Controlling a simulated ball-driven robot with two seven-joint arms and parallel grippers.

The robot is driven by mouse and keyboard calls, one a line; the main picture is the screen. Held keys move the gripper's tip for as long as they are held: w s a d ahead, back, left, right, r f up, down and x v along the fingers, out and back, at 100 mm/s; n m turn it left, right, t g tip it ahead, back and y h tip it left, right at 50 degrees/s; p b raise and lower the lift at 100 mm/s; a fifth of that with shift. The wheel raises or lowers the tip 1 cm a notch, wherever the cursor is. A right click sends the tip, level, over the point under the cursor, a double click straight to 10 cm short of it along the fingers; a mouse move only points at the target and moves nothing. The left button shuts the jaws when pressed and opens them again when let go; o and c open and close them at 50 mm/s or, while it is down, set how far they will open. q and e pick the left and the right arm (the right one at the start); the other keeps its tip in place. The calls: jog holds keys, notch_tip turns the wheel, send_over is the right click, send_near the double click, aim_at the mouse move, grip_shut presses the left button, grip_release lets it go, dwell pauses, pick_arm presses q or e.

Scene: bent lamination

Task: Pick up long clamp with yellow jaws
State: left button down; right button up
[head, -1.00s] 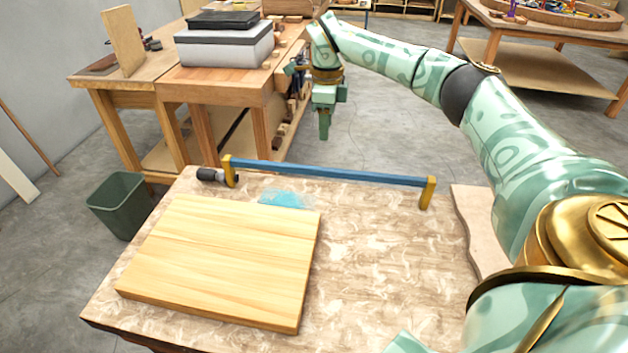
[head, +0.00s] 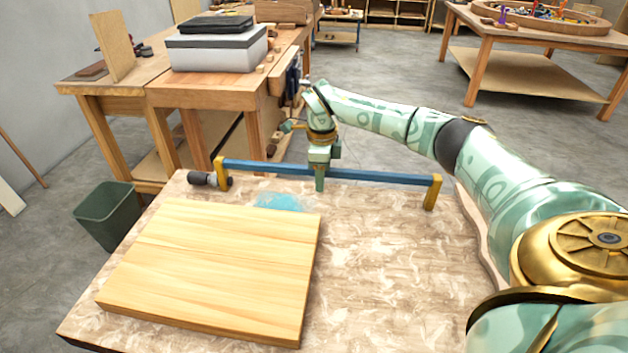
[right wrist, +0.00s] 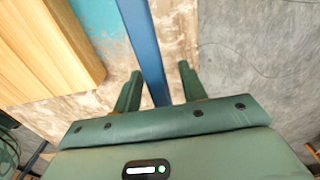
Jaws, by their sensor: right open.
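The long clamp (head: 385,178) has a blue bar, yellow jaws at both ends and a dark handle at its left end. It lies along the far side of the work table. My right gripper (head: 320,184) is over the middle of the bar, pointing down. In the right wrist view the blue bar (right wrist: 145,45) runs between the two spread green fingers of my right gripper (right wrist: 158,88), with a gap on each side. The gripper is open and holds nothing. My left gripper is not in view.
A pale wooden board (head: 215,270) lies on the marbled table top (head: 385,280), in front of the clamp. A blue patch (head: 280,202) marks the table near the bar. A dark green bin (head: 108,215) stands on the floor at left. A wooden workbench (head: 200,95) stands behind.

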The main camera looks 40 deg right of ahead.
jog(key=shift+r, duration=0.2)
jog(key=shift+c, duration=1)
grip_shut()
jog(key=shift+r, duration=0.1)
